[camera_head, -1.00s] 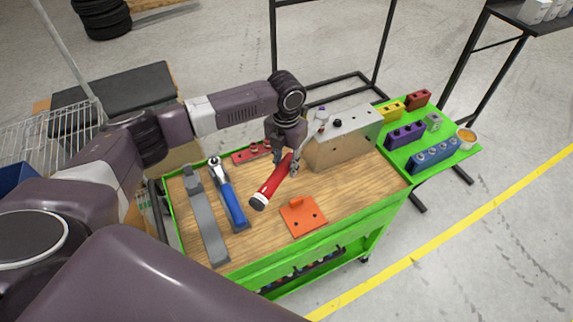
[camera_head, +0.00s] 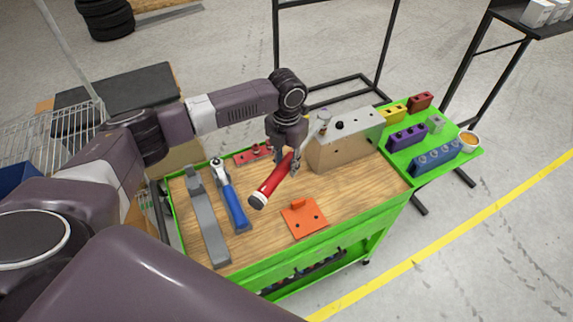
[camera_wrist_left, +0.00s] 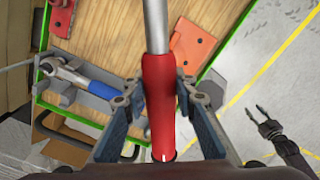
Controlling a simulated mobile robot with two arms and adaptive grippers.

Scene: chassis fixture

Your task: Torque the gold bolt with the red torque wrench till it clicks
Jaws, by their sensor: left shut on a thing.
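The red torque wrench (camera_head: 271,187) has a red handle and a silver shaft and head. My left gripper (camera_head: 291,165) is shut on the handle; the left wrist view shows the handle (camera_wrist_left: 160,95) between both fingers. The handle slants down toward the front left, above the cart top. The wrench head (camera_head: 324,117) is at the top left end of the metal chassis block (camera_head: 345,147). The gold bolt is not clearly seen; the head seems to cover that spot. My right gripper (camera_wrist_left: 256,111) shows at the right of the left wrist view, open and empty.

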